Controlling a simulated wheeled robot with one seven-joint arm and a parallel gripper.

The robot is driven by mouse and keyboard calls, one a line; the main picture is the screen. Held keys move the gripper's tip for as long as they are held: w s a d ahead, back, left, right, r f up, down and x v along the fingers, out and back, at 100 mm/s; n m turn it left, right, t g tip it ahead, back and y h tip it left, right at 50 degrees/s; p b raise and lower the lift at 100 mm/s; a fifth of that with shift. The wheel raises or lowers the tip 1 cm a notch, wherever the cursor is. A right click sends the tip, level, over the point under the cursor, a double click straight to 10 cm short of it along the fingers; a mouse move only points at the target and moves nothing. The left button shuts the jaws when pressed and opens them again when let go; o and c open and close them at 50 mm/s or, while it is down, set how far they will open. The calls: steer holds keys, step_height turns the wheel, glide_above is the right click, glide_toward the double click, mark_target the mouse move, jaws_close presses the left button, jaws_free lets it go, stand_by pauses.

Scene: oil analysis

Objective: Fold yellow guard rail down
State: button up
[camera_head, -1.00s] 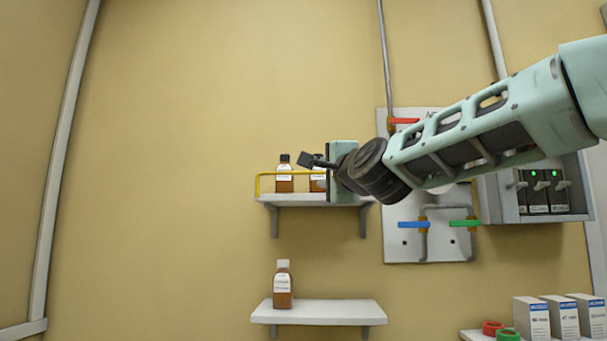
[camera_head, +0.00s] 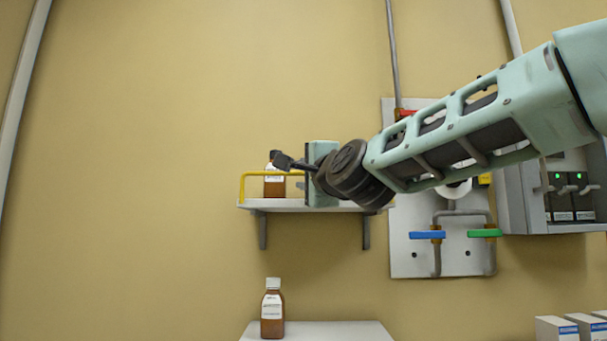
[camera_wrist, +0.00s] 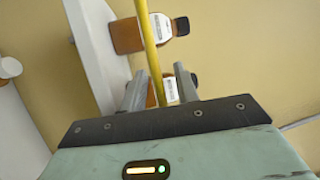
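The yellow guard rail (camera_head: 243,187) stands upright along the front of the upper wall shelf (camera_head: 290,208). It also shows in the wrist view (camera_wrist: 148,45), running between my two fingers. My gripper (camera_head: 282,160) is in front of the shelf at rail height; in the wrist view my gripper (camera_wrist: 158,72) is open, with a finger on each side of the rail. I cannot tell whether the fingers touch it. A brown bottle (camera_head: 274,188) with a white label stands behind the rail. My gripper and arm hide the rail's right part.
A second bottle shows behind my fingers in the wrist view (camera_wrist: 171,90). Another brown bottle (camera_head: 272,312) stands on the lower shelf (camera_head: 340,332). A valve panel (camera_head: 405,257) with coloured handles is right of the shelf, behind my arm. The wall to the left is clear.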

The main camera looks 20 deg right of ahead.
jaws_close()
